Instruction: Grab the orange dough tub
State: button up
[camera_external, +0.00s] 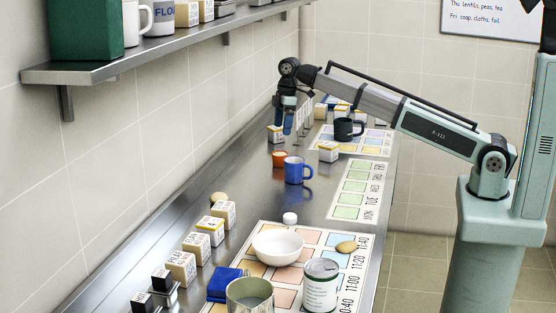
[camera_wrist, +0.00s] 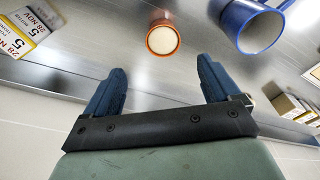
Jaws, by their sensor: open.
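The orange dough tub (camera_external: 280,158) is a small round tub with a pale top, standing on the steel counter just behind the blue mug. In the wrist view the orange tub (camera_wrist: 162,38) is beyond my fingertips, roughly centred between them. My gripper (camera_external: 292,127) hangs above the counter, pointing down, a little above and beyond the tub. In the wrist view my gripper (camera_wrist: 159,80) shows two blue fingers spread apart with nothing between them. The tub is apart from both fingers.
The blue mug (camera_external: 297,171) stands close beside the tub; it also shows in the wrist view (camera_wrist: 238,22). A dark mug (camera_external: 345,130) is farther right. The shelf (camera_external: 150,55) overhangs the wall side.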

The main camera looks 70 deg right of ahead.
send_over(280, 153)
jog(key=f, duration=0.6)
jog(key=shift+s+d+f, duration=0.1)
jog(key=shift+d, duration=0.15)
jog(key=shift+a+f, duration=0.2)
jog(key=shift+f, duration=1.1)
jog(key=shift+a+f, duration=0.2)
jog(key=shift+f, duration=1.1)
jog(key=shift+c, duration=0.4)
jog(key=c, duration=1.1)
